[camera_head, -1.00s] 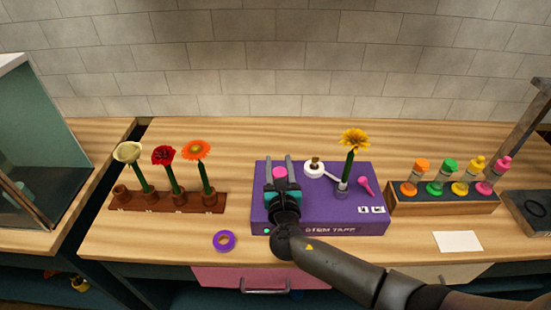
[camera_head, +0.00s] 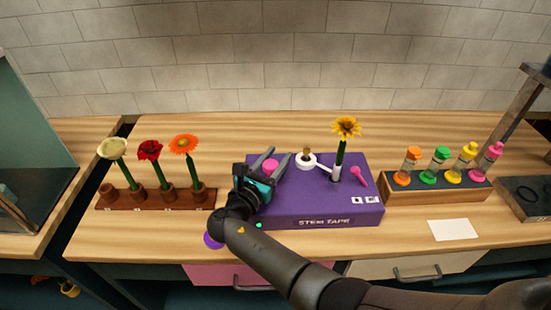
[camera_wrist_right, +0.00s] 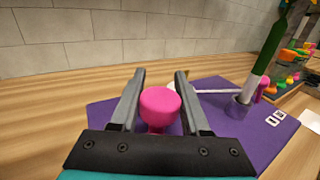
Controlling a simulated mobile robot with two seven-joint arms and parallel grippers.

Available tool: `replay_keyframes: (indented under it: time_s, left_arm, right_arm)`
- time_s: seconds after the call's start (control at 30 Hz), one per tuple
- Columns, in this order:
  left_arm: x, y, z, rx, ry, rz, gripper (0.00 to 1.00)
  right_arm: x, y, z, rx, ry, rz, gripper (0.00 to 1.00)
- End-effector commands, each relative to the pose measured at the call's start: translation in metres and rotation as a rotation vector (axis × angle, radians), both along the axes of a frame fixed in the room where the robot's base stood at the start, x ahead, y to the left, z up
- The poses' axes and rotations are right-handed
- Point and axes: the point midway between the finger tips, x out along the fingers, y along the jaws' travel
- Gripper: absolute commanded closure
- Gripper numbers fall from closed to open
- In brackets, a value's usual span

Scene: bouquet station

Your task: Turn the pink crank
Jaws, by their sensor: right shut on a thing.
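A purple box labelled STEM TAPE (camera_head: 310,207) sits on the wooden counter. The pink crank's round knob (camera_head: 270,165) is at its left end and fills the space between my right fingers in the right wrist view (camera_wrist_right: 160,106). My right gripper (camera_head: 272,164) is shut on this knob, with its fingers pointing up and to the right in the head view. The crank's arm below the knob is hidden by the gripper. A small pink lever (camera_head: 360,176) stands at the box's right end. My left gripper is not in view.
A yellow flower (camera_head: 346,127) stands upright in the box's holder, beside a white tape roll (camera_head: 306,160). A brown rack (camera_head: 130,201) with several flowers is left, a rack of bottles (camera_head: 437,191) right. A purple ring (camera_head: 212,240) is partly covered by my right arm.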

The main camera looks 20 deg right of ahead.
Motion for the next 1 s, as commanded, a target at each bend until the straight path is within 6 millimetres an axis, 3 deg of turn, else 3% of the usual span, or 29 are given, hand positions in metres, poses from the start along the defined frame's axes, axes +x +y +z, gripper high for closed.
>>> replay_keyframes:
  time_s: [0.4,0.43,0.7,1.0]
  left_arm:
    - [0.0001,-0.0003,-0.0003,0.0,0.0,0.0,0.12]
    - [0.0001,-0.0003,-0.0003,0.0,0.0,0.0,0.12]
    - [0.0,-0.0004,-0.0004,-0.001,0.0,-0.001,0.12]
    - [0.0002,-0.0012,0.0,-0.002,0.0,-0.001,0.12]
  right_arm:
    - [0.0006,-0.0009,0.0016,-0.001,-0.004,-0.007,1.0]
    - [0.0006,-0.0009,0.0017,-0.001,-0.004,-0.007,0.53]
    - [0.0004,-0.0006,0.001,-0.001,-0.002,-0.006,0.24]
    - [0.0006,-0.0016,0.0007,-0.001,-0.001,-0.006,0.24]
